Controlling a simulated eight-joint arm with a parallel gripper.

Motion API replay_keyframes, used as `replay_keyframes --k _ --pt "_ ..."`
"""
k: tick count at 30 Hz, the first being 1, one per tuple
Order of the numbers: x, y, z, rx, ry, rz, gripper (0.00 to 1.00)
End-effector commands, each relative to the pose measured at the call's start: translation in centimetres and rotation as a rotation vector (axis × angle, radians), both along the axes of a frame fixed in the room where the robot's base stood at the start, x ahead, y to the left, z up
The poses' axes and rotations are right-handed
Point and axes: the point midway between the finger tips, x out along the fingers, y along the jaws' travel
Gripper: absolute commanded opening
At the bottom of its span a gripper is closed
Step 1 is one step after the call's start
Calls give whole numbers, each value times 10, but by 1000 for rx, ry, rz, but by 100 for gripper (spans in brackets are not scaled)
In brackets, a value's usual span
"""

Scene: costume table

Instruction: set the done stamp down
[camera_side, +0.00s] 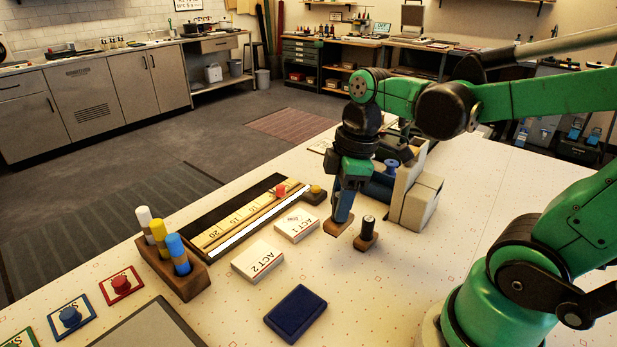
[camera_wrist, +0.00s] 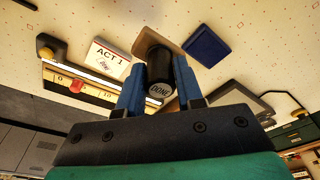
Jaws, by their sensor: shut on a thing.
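The done stamp (camera_wrist: 160,72) has a black handle with DONE on its top and a wooden base. In the wrist view its handle stands between the blue fingers of my gripper (camera_wrist: 160,92), which is shut on it. In the side view my gripper (camera_side: 343,212) points down, and the stamp's wooden base (camera_side: 338,227) shows below the fingers. The fingers hide the handle there. I cannot tell whether the base touches the table. A second black-handled stamp (camera_side: 367,230) on a wooden base stands close to the right of it.
ACT 1 (camera_side: 296,225) and ACT 2 (camera_side: 257,259) cards lie to the left. A dark blue pad (camera_side: 296,313) lies in front. A ruler tray (camera_side: 235,224) and a wooden holder with coloured cylinders (camera_side: 180,274) are farther left. A grey-beige block (camera_side: 422,203) stands at right. Table is clear between pad and stamps.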

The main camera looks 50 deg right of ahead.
Motion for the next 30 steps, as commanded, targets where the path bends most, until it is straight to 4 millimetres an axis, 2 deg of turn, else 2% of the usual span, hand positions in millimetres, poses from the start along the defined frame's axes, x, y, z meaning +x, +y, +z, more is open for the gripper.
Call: replay_keyframes --k 3,9,17,25,30 --pt "1 0 -22 0 0 0 0" --pt "1 0 -48 0 0 -1 0" --pt "0 0 -61 0 0 -1 0" --pt "0 0 -88 0 0 -1 0" --pt "0 0 -94 0 0 -1 0"
